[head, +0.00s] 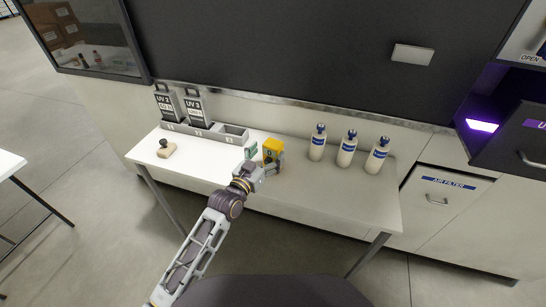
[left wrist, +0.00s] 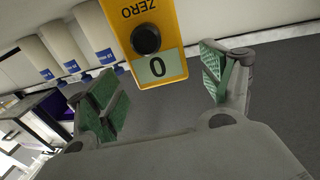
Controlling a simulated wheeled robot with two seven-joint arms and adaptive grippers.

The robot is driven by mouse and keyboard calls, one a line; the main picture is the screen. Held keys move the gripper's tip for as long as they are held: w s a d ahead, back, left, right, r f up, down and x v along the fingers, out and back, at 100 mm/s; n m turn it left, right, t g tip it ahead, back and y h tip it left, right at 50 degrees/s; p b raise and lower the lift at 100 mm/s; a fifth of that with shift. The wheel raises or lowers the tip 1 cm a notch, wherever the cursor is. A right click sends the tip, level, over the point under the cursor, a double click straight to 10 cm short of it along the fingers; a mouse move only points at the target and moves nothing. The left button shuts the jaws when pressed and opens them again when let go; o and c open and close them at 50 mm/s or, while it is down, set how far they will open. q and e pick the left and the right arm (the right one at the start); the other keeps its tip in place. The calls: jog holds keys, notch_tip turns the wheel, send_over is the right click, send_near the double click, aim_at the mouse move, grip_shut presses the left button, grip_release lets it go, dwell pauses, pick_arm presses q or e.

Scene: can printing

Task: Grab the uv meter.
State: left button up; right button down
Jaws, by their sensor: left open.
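The uv meter is a yellow box (head: 273,148) standing on the white table, right of the grey rack. In the left wrist view the yellow meter (left wrist: 158,28) shows a black round button marked ZERO and a small display reading 0. My left gripper (head: 265,163) is right at the meter, on its near side. In the left wrist view its green-padded fingers (left wrist: 160,80) are spread wide, one to each side of the meter's lower end, with visible gaps. It holds nothing. My right gripper is in neither view.
A grey rack (head: 207,137) holds two dark UV-labelled units (head: 195,107), with an empty slot at right. A stamp (head: 166,149) lies at the table's left. Several white bottles (head: 347,149) stand to the right. A dark machine wall rises behind; the table (head: 345,195) is clear in front.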

pick_arm(q)
jog(key=shift+x, duration=2.25)
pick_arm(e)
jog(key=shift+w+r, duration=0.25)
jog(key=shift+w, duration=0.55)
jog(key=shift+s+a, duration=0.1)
